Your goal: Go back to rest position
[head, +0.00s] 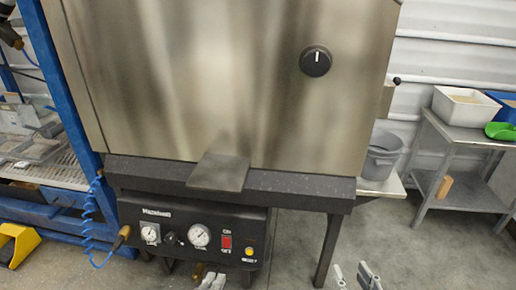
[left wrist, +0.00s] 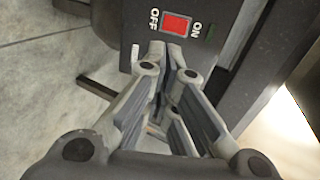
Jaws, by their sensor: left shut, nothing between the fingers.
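My left gripper (head: 212,280) is at the bottom edge of the head view, below the control panel of the hopper. Its fingers are close together and hold nothing. In the left wrist view its fingertips (left wrist: 167,55) are just below the red switch (left wrist: 176,25) marked ON and OFF; I cannot tell whether they touch the panel. My right gripper (head: 354,273) shows at the bottom edge, right of the hopper's leg. Its fingertips are apart with nothing seen between them. Both arms are mostly out of the head view.
The steel hopper (head: 230,80) fills the middle, with a black knob (head: 315,61) and a control panel (head: 190,232) with gauges. A grey bucket (head: 382,155) stands at its right. A side table (head: 465,131) holds a white tray (head: 468,104) and green scoop (head: 500,130). Bare floor lies front right.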

